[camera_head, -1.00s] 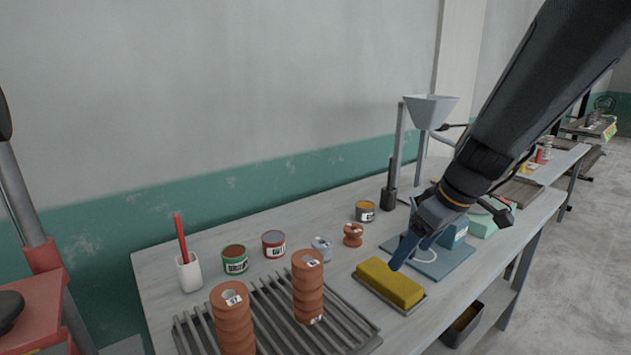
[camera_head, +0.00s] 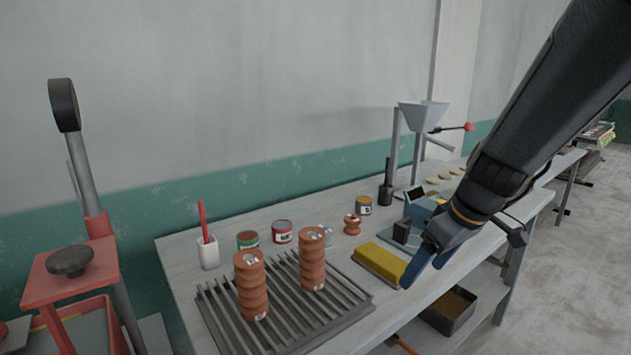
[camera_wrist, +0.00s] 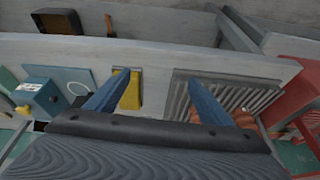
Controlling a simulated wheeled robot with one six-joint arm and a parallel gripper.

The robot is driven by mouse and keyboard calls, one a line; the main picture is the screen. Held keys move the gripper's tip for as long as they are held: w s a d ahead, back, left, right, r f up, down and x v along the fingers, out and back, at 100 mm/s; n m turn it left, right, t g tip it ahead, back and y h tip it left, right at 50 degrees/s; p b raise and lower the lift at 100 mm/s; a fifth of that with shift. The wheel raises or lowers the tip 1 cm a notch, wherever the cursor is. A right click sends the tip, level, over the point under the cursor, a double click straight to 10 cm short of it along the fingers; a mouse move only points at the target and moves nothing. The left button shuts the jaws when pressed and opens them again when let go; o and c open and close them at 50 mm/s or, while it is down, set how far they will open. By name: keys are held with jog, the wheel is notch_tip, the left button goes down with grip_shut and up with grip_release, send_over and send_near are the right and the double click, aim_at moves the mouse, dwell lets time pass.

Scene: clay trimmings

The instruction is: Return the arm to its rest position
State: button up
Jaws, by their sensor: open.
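My gripper (camera_head: 428,262) is open and empty in the head view, at the lower end of my dark arm, which comes in from the upper right. Its blue fingers hang beside the right end of the yellow block (camera_head: 381,263), near the bench's front edge. In the wrist view the two blue fingers of my gripper (camera_wrist: 170,97) are spread wide. The yellow block (camera_wrist: 130,92) shows behind the left finger there, and nothing is between the fingertips but the bench surface.
The grey bench (camera_head: 185,262) holds a slatted rack (camera_head: 345,298) with two terracotta stacks (camera_head: 250,285), several small tins (camera_head: 282,231), a white cup (camera_head: 208,253) and a funnel stand (camera_head: 422,116). A red stand (camera_head: 72,285) is at left. A dark bin (camera_head: 450,310) sits below the bench.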

jog(key=s+a+f+m+g+h, duration=0.2)
jog(key=s+f+m, duration=0.4)
jog(key=s, duration=0.6)
jog(key=shift+a+f+m, duration=0.3)
jog(key=shift+a+f, duration=0.3)
jog(key=shift+f, duration=0.45)
